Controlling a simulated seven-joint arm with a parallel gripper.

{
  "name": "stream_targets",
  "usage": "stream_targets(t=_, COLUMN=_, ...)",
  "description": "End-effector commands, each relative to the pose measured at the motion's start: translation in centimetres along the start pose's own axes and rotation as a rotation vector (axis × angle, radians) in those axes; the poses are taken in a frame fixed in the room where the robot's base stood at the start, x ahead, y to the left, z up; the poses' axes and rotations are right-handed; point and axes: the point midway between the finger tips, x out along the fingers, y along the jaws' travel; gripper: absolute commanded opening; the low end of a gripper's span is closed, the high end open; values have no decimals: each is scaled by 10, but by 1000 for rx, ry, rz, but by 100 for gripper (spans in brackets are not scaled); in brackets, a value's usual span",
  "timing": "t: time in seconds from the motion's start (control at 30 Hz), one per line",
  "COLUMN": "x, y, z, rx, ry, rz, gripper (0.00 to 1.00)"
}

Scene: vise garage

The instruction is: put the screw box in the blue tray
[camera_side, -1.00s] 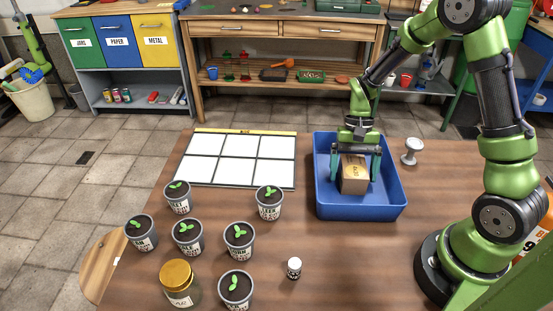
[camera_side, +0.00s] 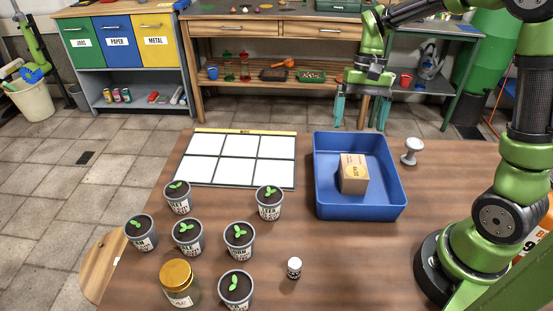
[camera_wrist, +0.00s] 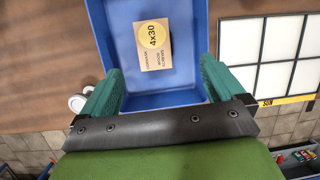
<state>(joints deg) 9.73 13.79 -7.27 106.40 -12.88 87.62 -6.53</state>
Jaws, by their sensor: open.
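The screw box (camera_side: 354,175) is a small brown cardboard box with a printed label. It rests on the floor of the blue tray (camera_side: 383,201), clear of the tray walls in the side view. In the wrist view the box (camera_wrist: 153,58) shows a yellow round label reading 4x30, inside the blue tray (camera_wrist: 180,98). My gripper (camera_side: 361,126) is open and empty, raised above and behind the tray. Its two green fingers (camera_wrist: 160,80) show apart in the wrist view, with nothing between them.
Several potted seedlings (camera_side: 239,240), a gold-lidded jar (camera_side: 179,283) and a small white-capped bottle (camera_side: 294,268) stand left and in front of the tray. A white-panelled board (camera_side: 236,160) lies left of it. A pale knob-like object (camera_side: 411,151) stands to its right.

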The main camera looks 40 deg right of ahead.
Motion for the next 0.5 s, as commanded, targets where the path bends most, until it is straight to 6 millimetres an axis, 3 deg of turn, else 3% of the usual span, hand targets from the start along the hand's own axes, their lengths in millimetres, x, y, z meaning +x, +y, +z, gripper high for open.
stream_targets(t=0.2, x=-35, y=-12, z=68, rx=-190, ry=275, rz=-133, gripper=96)
stream_targets(t=0.4, x=-46, y=-12, z=121, rx=-338, ry=519, rz=-253, gripper=96)
stream_targets(t=0.5, x=-46, y=-10, z=138, rx=-388, ry=612, rz=-301, gripper=96)
